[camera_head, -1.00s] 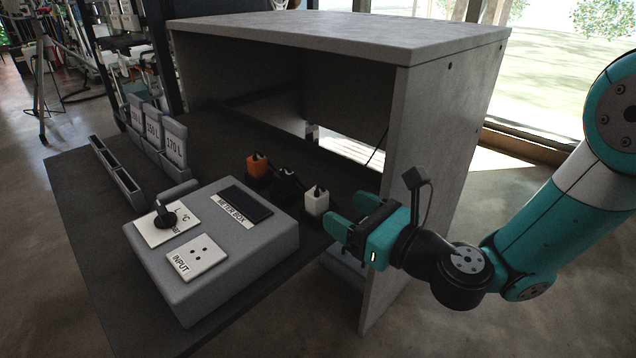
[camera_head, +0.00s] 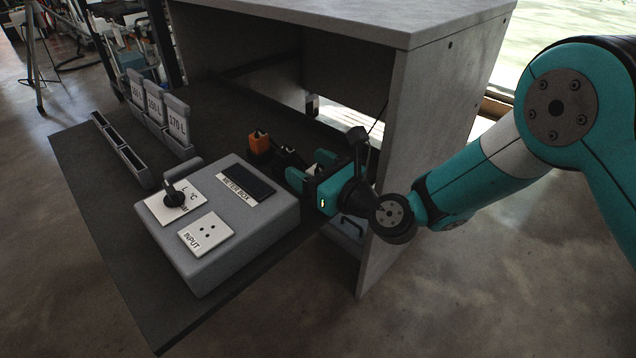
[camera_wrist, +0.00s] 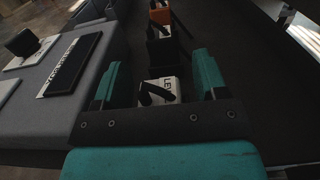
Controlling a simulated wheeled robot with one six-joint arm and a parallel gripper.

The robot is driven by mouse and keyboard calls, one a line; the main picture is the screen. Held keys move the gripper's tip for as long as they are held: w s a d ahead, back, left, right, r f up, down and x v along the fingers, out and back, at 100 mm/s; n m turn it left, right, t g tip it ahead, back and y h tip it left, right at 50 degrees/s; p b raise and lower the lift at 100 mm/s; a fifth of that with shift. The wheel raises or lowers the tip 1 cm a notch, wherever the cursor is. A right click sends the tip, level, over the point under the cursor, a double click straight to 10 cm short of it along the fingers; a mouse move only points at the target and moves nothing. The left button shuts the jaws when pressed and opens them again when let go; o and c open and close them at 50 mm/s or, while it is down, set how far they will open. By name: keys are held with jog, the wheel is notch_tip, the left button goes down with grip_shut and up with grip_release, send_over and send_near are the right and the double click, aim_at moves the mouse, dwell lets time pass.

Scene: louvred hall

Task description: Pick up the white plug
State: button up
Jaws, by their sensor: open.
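The white plug (camera_wrist: 173,88) shows in the wrist view with a dark cord on top and part of a printed label on its side. It stands between the two teal fingers of my gripper (camera_wrist: 157,76), nearer the camera than the fingertips. The fingers are apart, with a gap visible on both sides of the plug.
A black plug (camera_wrist: 160,48) and an orange plug (camera_head: 259,143) stand in line beyond the white plug. The grey meter box (camera_head: 225,245) lies close to the left. The grey cabinet's side panel (camera_head: 425,130) rises close to the right of my gripper.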

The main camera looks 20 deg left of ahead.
jog(key=shift+c, duration=0.5)
jog(key=c, duration=0.9)
